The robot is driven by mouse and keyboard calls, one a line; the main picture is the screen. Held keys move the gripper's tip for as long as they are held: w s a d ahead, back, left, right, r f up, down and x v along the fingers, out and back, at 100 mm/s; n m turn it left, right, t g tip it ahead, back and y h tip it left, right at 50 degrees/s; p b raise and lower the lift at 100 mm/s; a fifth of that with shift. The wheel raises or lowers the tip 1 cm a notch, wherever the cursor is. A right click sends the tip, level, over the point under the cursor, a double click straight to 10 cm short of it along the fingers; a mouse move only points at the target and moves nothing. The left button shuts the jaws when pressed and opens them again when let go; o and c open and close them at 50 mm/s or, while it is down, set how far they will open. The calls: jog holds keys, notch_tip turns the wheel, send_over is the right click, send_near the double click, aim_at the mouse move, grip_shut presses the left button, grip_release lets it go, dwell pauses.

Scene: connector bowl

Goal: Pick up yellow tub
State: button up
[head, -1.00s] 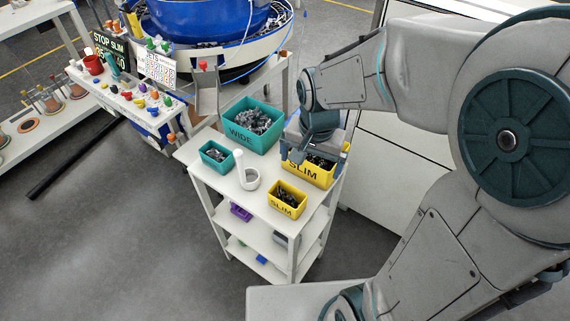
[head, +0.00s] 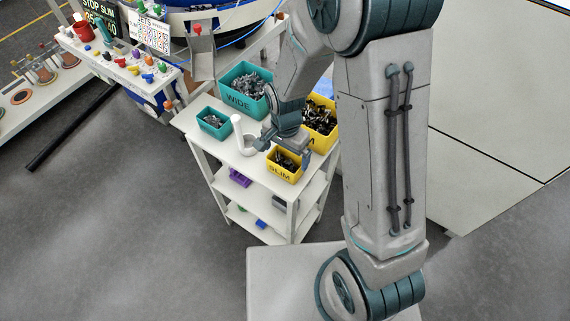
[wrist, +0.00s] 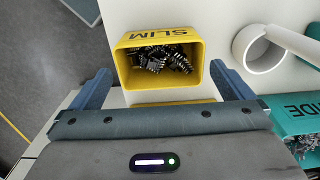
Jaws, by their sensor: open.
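A small yellow tub (head: 284,168) marked SLIM stands on the front of the white cart top and holds dark metal parts. A larger yellow tub (head: 319,127) stands behind it, partly hidden by my arm. My gripper (head: 278,141) is over the cart, just above the back of the small tub. In the wrist view the small tub (wrist: 123,68) lies between the tips of my gripper (wrist: 160,72). The fingers are spread, one at each side, with nothing held. A strip of yellow shows below it, mostly hidden by my gripper.
A white ring-shaped holder with an upright post (head: 246,144) stands left of the small tub. A small teal tub (head: 214,124) and a larger teal tub (head: 239,99) marked WIDE stand further left and back. The cart has lower shelves with small items.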

aim_at(286, 163)
jog(key=shift+f+p, duration=0.75)
jog(key=shift+f, duration=2.1)
jog(key=c, duration=0.7)
